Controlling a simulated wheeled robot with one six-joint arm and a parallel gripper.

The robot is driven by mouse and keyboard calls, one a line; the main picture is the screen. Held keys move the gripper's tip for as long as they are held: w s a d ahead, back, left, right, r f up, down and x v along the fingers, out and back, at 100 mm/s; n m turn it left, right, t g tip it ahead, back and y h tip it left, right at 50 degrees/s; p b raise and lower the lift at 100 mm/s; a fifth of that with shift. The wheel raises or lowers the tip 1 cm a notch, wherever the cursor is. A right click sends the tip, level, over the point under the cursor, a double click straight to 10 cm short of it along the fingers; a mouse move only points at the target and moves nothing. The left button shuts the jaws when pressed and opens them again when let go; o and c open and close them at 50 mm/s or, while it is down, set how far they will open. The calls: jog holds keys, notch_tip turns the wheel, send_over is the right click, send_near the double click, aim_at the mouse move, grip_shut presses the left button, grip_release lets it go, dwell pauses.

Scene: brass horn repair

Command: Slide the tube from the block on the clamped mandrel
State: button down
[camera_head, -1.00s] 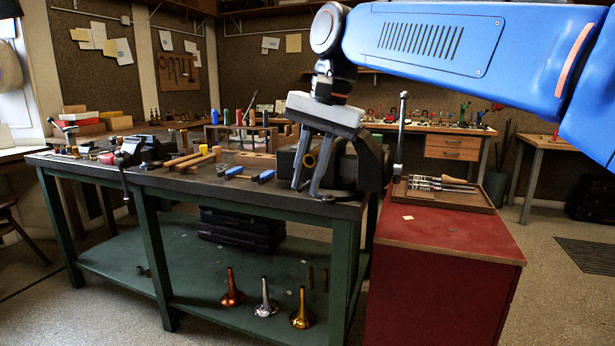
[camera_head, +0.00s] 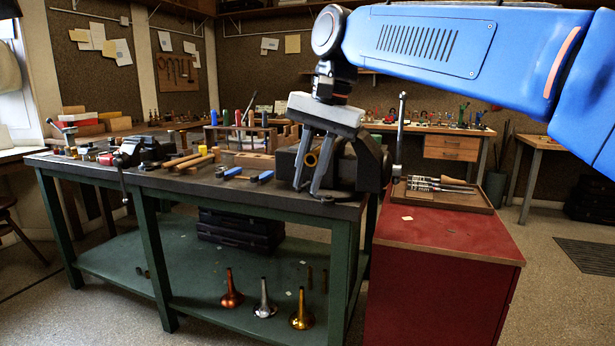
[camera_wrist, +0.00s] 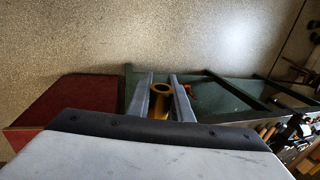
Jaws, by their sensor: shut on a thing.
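A brass-coloured tube (camera_wrist: 161,101) lies between the two fingers of my gripper (camera_wrist: 160,79) in the wrist view, its round open end showing a dark inside. My gripper (camera_head: 308,190) points down at the right end of the green bench and is shut on the tube. A large dark vise (camera_head: 368,165) stands right behind the fingers. The mandrel and the block cannot be made out clearly; my gripper and the vise hide that spot.
A red cabinet (camera_head: 445,238) stands to the right, with a wooden tray (camera_head: 470,203) of tools on top. Files and blue-handled tools (camera_head: 233,172) lie on the bench (camera_head: 300,204) left of my gripper. Several horn bells (camera_head: 232,290) stand on the lower shelf. The floor in front is clear.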

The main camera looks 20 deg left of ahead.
jog(key=w, duration=1.1)
jog(key=shift+d, duration=0.45)
dwell(1.9)
jog(key=c, duration=1.5)
grip_release()
jog(key=shift+s, duration=0.1)
